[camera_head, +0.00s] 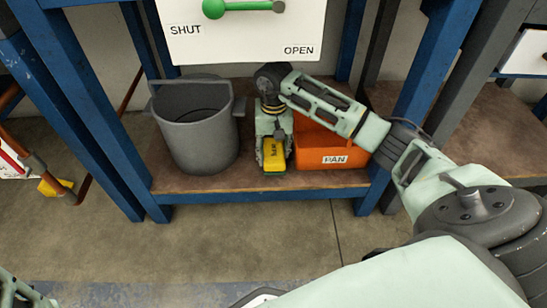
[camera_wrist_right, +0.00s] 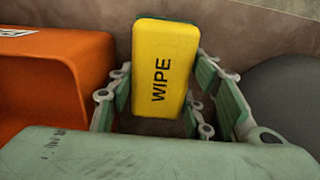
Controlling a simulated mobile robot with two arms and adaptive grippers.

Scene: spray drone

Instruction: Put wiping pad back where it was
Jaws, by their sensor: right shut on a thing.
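The wiping pad (camera_head: 272,155) is a yellow block with a green underside. It is at the lower shelf (camera_head: 205,183), between the grey bucket and the orange bin marked PAN. My right gripper (camera_head: 274,150) is shut on the pad, with a finger along each side. In the right wrist view the pad (camera_wrist_right: 165,70) shows its WIPE label between the fingers of the gripper (camera_wrist_right: 166,90). I cannot tell whether the pad touches the shelf. A part of my left arm's end (camera_head: 20,292) shows at the bottom left corner, with its fingers not clear.
The grey bucket (camera_head: 195,130) stands close left of the pad. The orange bin (camera_head: 330,150) is close on its right, partly behind my right arm. A white panel (camera_head: 245,35) marked SHUT and OPEN, with a green handle, hangs above. Blue posts (camera_head: 85,110) frame the shelf.

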